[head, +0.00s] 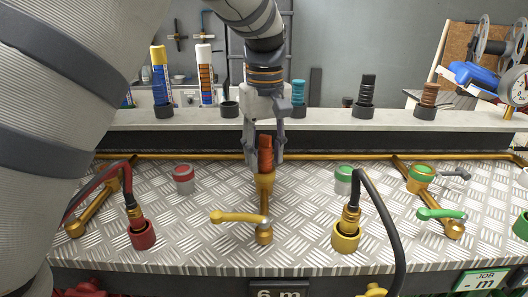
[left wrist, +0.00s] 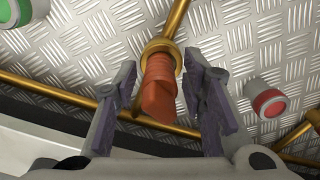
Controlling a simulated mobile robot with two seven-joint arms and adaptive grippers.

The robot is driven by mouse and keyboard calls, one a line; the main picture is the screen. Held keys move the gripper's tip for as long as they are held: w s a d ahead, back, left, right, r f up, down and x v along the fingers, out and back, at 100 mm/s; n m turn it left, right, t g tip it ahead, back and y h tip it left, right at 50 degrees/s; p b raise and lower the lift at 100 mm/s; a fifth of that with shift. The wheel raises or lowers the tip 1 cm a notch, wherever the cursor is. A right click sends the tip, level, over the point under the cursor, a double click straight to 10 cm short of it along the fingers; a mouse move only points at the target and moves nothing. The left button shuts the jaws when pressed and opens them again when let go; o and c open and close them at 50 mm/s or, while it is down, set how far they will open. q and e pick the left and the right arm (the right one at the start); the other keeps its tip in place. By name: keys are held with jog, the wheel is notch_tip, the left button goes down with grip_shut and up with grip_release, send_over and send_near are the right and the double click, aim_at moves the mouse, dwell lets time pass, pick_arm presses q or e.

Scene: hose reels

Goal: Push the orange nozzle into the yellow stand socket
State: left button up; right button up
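The orange nozzle (head: 265,150) stands upright with its lower end in the yellow stand socket (head: 265,181), at the middle of the metal plate. In the left wrist view the nozzle (left wrist: 158,88) rises out of the socket's yellow ring (left wrist: 162,47); how deep it sits is hidden. My left gripper (head: 265,160) comes down from above, with one finger on each side of the nozzle. In the left wrist view the fingers (left wrist: 160,62) are spread, with gaps on both sides of the nozzle, and hold nothing. My right gripper is not in view.
A yellow-levered valve (head: 238,217) sits in front of the stand. A red socket (head: 142,236) and a yellow socket (head: 345,238) hold hose ends to either side. Behind, a pale ledge (head: 330,117) carries several nozzles in black holders, including a teal one (head: 298,92).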

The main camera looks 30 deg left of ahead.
pick_arm(q)
jog(key=shift+a, duration=0.1)
jog(key=shift+r, duration=0.1)
jog(key=shift+r, duration=0.2)
notch_tip(320, 180, up, 11)
jog(key=shift+b, duration=0.55)
jog(key=shift+r, duration=0.3)
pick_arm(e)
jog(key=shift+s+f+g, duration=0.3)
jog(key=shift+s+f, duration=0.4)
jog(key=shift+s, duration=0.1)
